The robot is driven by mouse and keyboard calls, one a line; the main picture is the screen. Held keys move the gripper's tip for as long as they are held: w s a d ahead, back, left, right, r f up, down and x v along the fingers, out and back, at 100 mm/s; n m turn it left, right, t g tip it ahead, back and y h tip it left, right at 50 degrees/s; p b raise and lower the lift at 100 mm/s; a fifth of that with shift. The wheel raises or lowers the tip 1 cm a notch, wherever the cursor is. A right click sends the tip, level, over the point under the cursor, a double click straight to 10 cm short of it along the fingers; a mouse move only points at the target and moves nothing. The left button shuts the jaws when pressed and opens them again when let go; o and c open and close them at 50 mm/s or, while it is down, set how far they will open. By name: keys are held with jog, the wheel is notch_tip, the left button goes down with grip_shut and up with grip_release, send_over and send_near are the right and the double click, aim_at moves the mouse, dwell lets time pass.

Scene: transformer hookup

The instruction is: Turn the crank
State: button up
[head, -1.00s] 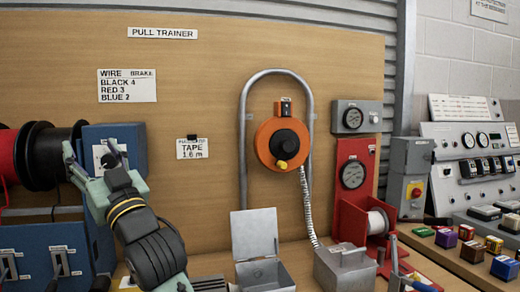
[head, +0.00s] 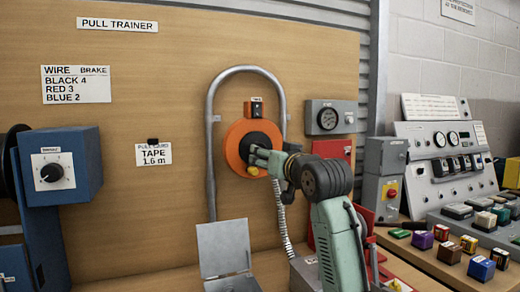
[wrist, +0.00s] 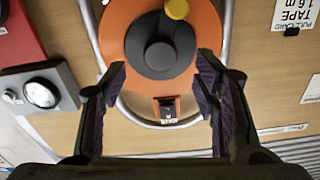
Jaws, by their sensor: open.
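The crank is on an orange round reel (head: 238,133) mounted on the wooden board, with a dark hub and a yellow knob (head: 253,171). In the wrist view the orange reel (wrist: 195,30) shows upside down, with its black hub (wrist: 158,55) between my fingers and the yellow knob (wrist: 176,9) at the top edge. My gripper (head: 262,157) is in front of the reel, open and empty. It also shows in the wrist view (wrist: 160,90), with a finger on each side of the hub. I cannot tell how far the fingertips are from the reel.
A bent grey pipe (head: 211,150) arches around the reel. A grey gauge box (head: 345,115) and red panel stand to the right. An open metal box (head: 224,248) sits below. A blue box with a dial (head: 75,150) is at left.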

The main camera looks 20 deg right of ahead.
jog(key=w+p, duration=0.1)
jog(key=w, duration=0.5)
jog(key=shift+w+a+p, duration=0.1)
jog(key=shift+w+p, duration=0.25)
jog(key=shift+p, duration=0.05)
grip_shut()
dwell(0.4)
